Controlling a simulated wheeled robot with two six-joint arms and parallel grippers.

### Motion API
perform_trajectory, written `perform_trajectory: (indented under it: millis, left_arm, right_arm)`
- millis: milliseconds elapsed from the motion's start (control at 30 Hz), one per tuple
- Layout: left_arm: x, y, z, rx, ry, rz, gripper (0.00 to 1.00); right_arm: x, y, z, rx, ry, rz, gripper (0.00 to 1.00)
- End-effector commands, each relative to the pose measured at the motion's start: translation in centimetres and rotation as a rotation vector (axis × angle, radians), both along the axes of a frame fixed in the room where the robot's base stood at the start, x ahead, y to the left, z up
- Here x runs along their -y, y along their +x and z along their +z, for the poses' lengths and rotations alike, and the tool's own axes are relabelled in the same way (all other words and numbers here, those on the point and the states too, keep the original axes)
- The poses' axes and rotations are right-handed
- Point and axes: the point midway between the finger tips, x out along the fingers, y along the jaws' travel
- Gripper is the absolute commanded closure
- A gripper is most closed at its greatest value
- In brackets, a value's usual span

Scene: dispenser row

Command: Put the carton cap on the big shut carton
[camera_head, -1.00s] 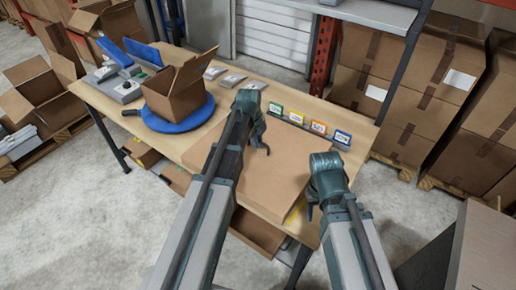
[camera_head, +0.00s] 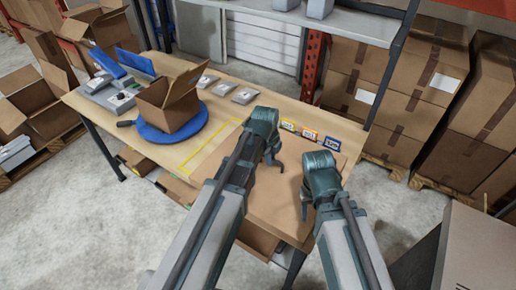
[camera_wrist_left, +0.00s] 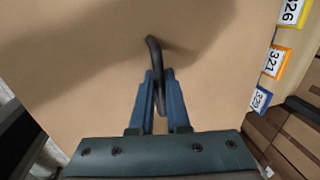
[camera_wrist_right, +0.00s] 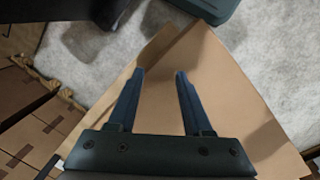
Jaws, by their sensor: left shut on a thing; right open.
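A large flat brown cardboard panel, which looks like the carton cap (camera_head: 285,188), lies at the right end of the table under my grippers. It fills much of the left wrist view (camera_wrist_left: 80,75). My left gripper (camera_head: 271,158) is shut on a dark curved handle (camera_wrist_left: 153,60) on its face. My right gripper (camera_head: 304,210) is open and empty over its right part. The panel's corner shows against the floor in the right wrist view (camera_wrist_right: 225,85). I cannot tell if the panel touches the table. I cannot tell which carton is the big shut one.
Shut cartons (camera_head: 425,80) are stacked on pallets behind at right. An open carton (camera_head: 170,105) stands on a blue turntable (camera_head: 200,127) at left. A yellow outline (camera_head: 205,147) marks bare tabletop beside the panel. Number tags (camera_head: 309,135) line the back.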

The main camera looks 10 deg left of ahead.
Motion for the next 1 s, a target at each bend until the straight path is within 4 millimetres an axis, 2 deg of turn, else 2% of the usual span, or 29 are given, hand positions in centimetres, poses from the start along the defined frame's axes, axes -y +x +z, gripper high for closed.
perform_trajectory:
  millis: [100, 300, 800, 1000]
  left_arm:
    - [1.9, -1.5, 0.3, 0.0, 0.001, -0.003, 1.0]
    - [3.7, -2.6, 0.5, 0.0, 0.001, -0.001, 1.0]
    - [4.2, -2.9, 0.5, 0.0, 0.001, 0.001, 1.0]
    - [4.2, -2.9, 1.2, 0.0, 0.001, 0.001, 1.0]
  right_arm:
    - [0.0, 0.0, 0.3, 0.0, 0.0, 0.0, 0.5]
    - [0.0, 0.0, 0.5, 0.0, 0.0, 0.0, 0.5]
    - [0.0, 0.0, 0.5, 0.0, 0.0, 0.0, 0.5]
    - [0.0, 0.0, 1.2, 0.0, 0.0, 0.0, 0.5]
